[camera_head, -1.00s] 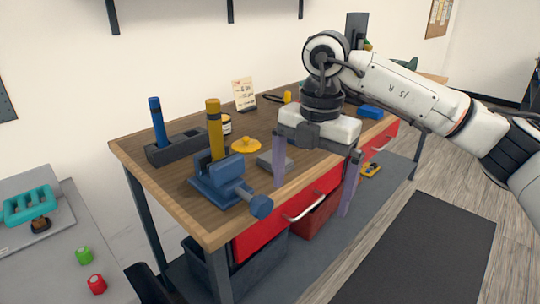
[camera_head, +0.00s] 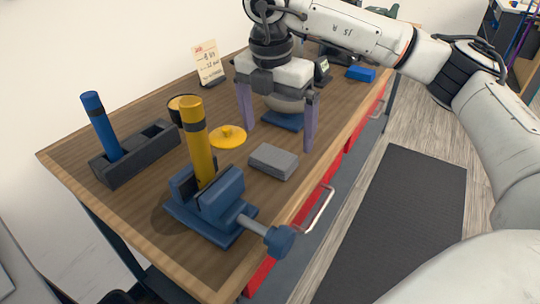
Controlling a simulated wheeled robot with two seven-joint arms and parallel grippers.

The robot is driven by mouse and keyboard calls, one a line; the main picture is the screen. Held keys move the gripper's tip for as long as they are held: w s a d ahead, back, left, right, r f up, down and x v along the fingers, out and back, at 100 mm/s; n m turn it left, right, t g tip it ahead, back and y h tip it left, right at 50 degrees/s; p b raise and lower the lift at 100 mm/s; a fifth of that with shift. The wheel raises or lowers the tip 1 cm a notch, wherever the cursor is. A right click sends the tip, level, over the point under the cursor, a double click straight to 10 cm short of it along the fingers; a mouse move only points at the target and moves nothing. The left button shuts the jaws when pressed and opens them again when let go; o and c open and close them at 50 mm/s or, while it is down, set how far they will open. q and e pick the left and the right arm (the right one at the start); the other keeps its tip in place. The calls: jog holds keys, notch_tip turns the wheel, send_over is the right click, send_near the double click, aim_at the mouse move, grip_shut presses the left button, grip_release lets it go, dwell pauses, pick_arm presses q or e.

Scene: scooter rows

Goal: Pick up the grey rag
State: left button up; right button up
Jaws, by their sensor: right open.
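The grey rag (camera_head: 273,161) looks like a flat folded block. It lies on the wooden workbench (camera_head: 150,228) near its front edge, to the right of the blue vise. My right gripper (camera_head: 277,136) is open and empty, pointing down with its two purple fingers spread wide. In the picture its fingertips are just above and behind the rag, and the rag is apart from them. My left gripper is not in view.
A blue vise (camera_head: 222,202) holds a yellow cylinder (camera_head: 196,140). A dark rack (camera_head: 135,157) holds a blue cylinder (camera_head: 98,122). A yellow lid (camera_head: 228,136) lies behind the rag. A grey bowl on a blue base (camera_head: 283,122) shows between my fingers. A red drawer's handle (camera_head: 318,213) juts out in front.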

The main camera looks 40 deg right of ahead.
aim_at(273, 155)
jog(key=shift+w+a+f, duration=0.1)
jog(key=shift+w+f, duration=0.1)
jog(key=shift+f, duration=1.4)
jog(key=shift+w+a+f, duration=0.1)
jog(key=shift+w+f, duration=0.05)
jog(key=shift+f, duration=1.4)
jog(key=c, duration=1.1)
notch_tip(273, 155, up, 10)
jog(key=shift+r, duration=0.1)
jog(key=o, duration=0.5)
jog(key=c, duration=0.4)
